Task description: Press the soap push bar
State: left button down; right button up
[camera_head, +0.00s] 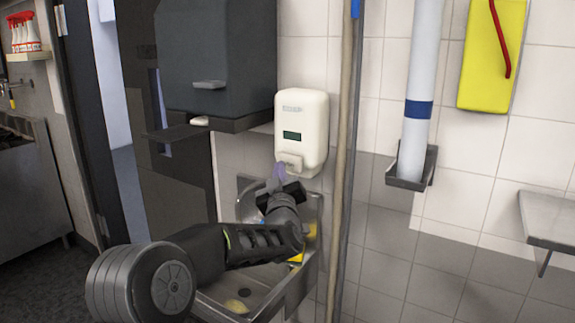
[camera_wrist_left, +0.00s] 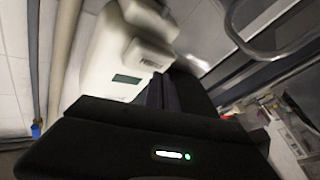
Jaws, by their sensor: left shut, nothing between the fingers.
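The white soap dispenser (camera_head: 302,130) hangs on the tiled wall, with a dark green window on its front. Its push bar (camera_head: 289,163) is at the lower front. My left gripper (camera_head: 279,172) is shut and empty, its fingertips pointing up at the bar's lower left side. In the left wrist view the dispenser (camera_wrist_left: 105,75) appears upside down, and the push bar (camera_wrist_left: 149,54) is just beyond the fingers of my left gripper (camera_wrist_left: 166,90). The fingertips are very close to the bar; I cannot tell whether they touch. My right gripper is in neither view.
A metal sink (camera_head: 312,240) with a yellow item in it is below the dispenser, under my left arm. A dark grey wall unit (camera_head: 215,60) is to the left. A wooden pole (camera_head: 342,150) stands close on the right.

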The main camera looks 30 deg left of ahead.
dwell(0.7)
pick_arm(q)
jog(key=shift+w, duration=0.4)
jog(key=shift+w, duration=0.9)
dwell(0.9)
jog(key=shift+s, duration=0.1)
jog(key=shift+s+b, duration=0.9)
jog(key=shift+s, duration=0.25)
jog(key=shift+s, duration=0.15)
